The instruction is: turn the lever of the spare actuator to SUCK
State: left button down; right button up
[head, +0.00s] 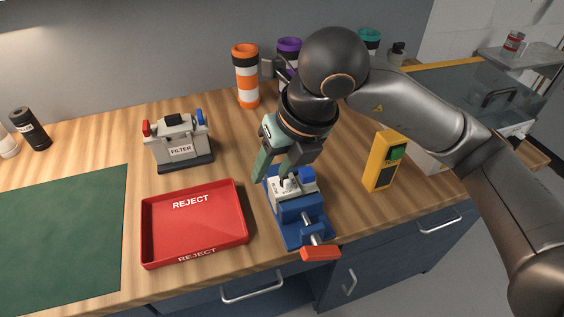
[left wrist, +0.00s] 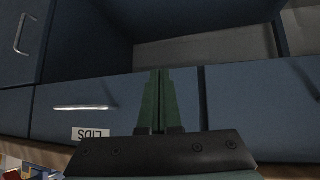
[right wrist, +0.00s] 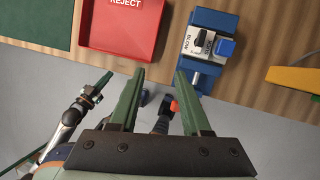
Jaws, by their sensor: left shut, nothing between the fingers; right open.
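The actuator (head: 296,184) is a light grey block with a blue part, held in a blue vise (head: 302,213) at the bench's front edge. It also shows in the right wrist view (right wrist: 205,47), with a small dark lever (right wrist: 198,35) beside the word BLOW; a second word is hard to read. I cannot tell the lever's exact setting. My right gripper (head: 270,179) is open with its fingers above and beside the actuator, partly hiding it in the head view. Nothing is between its fingers (right wrist: 159,72). My left gripper (left wrist: 158,75) is shut and empty, facing the cabinet front.
A red REJECT tray (head: 146,228) lies left of the vise. A grey FILTER unit (head: 180,151) stands behind it. A yellow box with a green button (head: 382,163) stands to the right. An orange-and-white tube (head: 246,78) stands at the back. A green mat (head: 65,240) covers the left bench.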

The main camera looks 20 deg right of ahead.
aim_at(285, 179)
jog(key=w+d+r+m+t+h, duration=0.1)
jog(key=w+d+h, duration=0.1)
jog(key=w+d, duration=0.15)
jog(key=x, duration=0.7)
jog(key=d+p+x, duration=0.1)
jog(key=x, duration=0.3)
jog(key=shift+s+f, duration=0.25)
jog(key=shift+f, duration=0.1)
grip_shut()
